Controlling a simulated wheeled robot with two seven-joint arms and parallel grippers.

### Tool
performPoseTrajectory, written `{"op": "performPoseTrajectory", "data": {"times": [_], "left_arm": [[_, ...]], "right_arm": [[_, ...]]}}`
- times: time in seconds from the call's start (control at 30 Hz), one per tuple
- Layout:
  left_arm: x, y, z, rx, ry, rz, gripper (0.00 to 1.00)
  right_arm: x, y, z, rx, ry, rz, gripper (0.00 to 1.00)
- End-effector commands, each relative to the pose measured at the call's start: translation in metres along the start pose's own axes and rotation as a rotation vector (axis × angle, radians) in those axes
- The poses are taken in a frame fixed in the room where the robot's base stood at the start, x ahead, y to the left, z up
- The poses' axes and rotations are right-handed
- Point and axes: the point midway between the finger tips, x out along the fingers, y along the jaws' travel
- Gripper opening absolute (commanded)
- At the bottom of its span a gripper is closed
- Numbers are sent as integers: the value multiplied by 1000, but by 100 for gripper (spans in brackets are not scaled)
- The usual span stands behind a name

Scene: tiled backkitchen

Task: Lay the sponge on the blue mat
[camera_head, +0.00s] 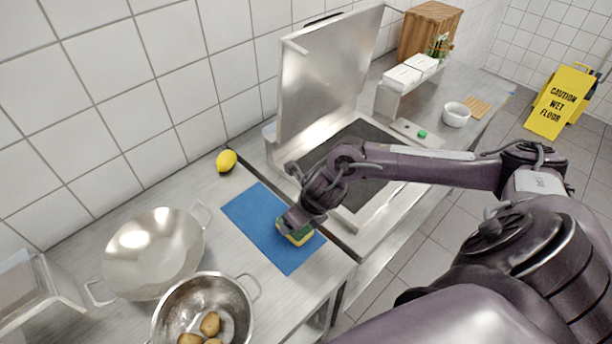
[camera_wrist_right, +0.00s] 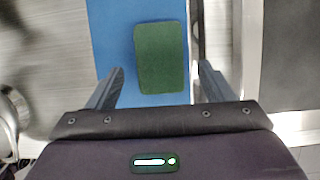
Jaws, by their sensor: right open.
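My right gripper (camera_head: 290,228) is just above the sponge in the head view. In the wrist view its fingers (camera_wrist_right: 160,85) are apart, with a gap between each finger and the sponge. My left gripper is not in view.
A wok (camera_head: 152,250) and a colander with potatoes (camera_head: 240,300) stand to the left. A white bowl (camera_head: 456,114) stands farther right.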

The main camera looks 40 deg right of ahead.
Motion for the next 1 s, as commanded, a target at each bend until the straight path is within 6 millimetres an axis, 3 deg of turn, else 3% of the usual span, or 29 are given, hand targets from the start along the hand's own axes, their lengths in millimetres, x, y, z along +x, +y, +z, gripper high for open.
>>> {"op": "performPoseTrajectory", "data": {"times": [0.2, 0.4, 1.0], "left_arm": [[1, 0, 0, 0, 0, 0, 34], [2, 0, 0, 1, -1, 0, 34], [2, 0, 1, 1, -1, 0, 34]], "right_arm": [[-47, -1, 0, -4, -2, -2, 75], [-71, 0, 0, -1, -1, 0, 75], [-76, 0, 0, 0, 1, 0, 75]]}}
